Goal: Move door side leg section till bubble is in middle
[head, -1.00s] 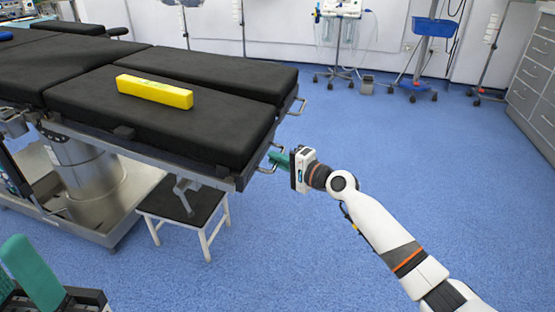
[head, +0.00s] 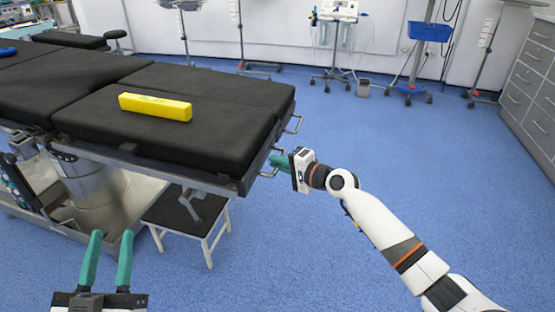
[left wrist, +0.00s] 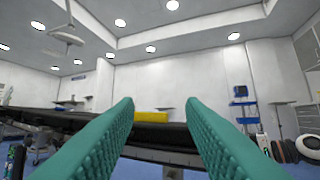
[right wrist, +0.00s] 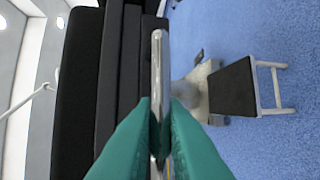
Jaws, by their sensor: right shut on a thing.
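The operating table's near leg section (head: 158,128) is a black pad, with a yellow spirit level (head: 155,107) lying on it. The bubble is too small to make out. My right gripper (head: 278,163) is at the leg section's end. In the right wrist view its teal fingers (right wrist: 158,112) are shut on a metal handle (right wrist: 159,60). My left gripper (head: 108,262) is at the bottom left of the head view, fingers apart and empty. In the left wrist view the open fingers (left wrist: 163,125) face the table, with the yellow level (left wrist: 151,117) beyond.
A small step stool (head: 186,212) stands on the floor under the leg section's end. A second handle (head: 293,124) sticks out farther along the end. Blue floor is clear to the right, with equipment stands and drawers (head: 530,85) along the wall.

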